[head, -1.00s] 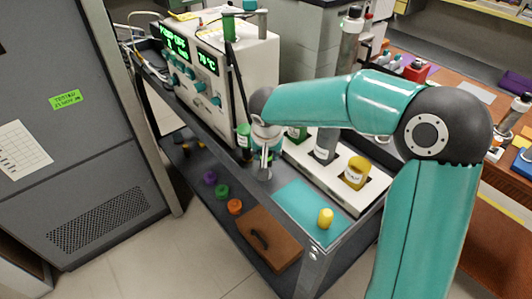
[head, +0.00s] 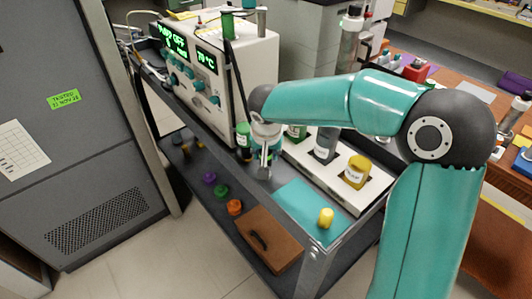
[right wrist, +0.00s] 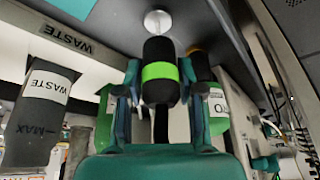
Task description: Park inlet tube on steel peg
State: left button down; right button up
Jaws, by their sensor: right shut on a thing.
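My right gripper (head: 264,162) hangs over the cart beside the white machine, pointing down. In the right wrist view its teal fingers (right wrist: 158,100) are shut on a black cylinder with a bright green band (right wrist: 160,72), which looks like the inlet tube's grip. A shiny pale metal disc (right wrist: 157,20) shows just beyond the cylinder's end; I cannot tell whether it is the steel peg or whether they touch. A thin dark tube (head: 238,85) runs down the machine's front toward the gripper. My left gripper is not in view.
A teal mat (head: 300,205) bears a yellow cap (head: 326,217). Loose caps and a brown box (head: 265,240) lie lower.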

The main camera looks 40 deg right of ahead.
dwell(1.1)
jog(key=shift+f+b, duration=1.65)
jog(key=shift+b, duration=0.5)
jog(key=o, duration=1.2)
jog(key=shift+r, duration=0.1)
jog(key=v, duration=1.1)
jog(key=shift+s+a+r, duration=0.15)
jog(key=shift+a+r, duration=0.05)
jog(key=shift+r, duration=0.15)
